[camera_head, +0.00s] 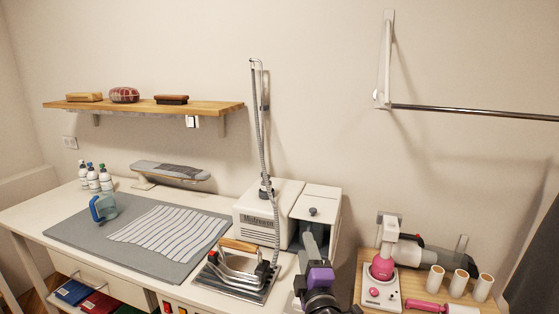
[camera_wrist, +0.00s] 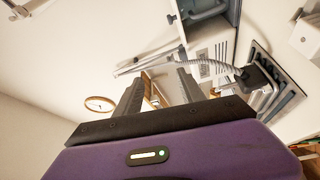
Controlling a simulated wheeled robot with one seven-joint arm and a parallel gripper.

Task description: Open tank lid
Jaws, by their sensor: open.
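The white steam station (camera_head: 262,208) stands on the right end of the table. Its tank is the right-hand section, and the tank lid (camera_head: 322,196) lies flat on top, looking closed, with a small grey knob (camera_head: 313,211). My gripper (camera_head: 307,242) is in front of the tank, below the lid in the picture, and looks apart from it. In the wrist view my gripper (camera_wrist: 160,80) has its two dark fingers spread with nothing held between them. The steam station shows at the top of the wrist view (camera_wrist: 212,48), tilted and partly cut off.
An iron (camera_head: 238,265) rests on its plate left of my gripper, with its hose rising along a pole (camera_head: 259,130). A grey mat (camera_head: 90,240) with striped cloth covers the table's left. A side table (camera_head: 372,265) at right carries a pink-and-white device (camera_head: 382,270) and thread spools (camera_head: 459,282).

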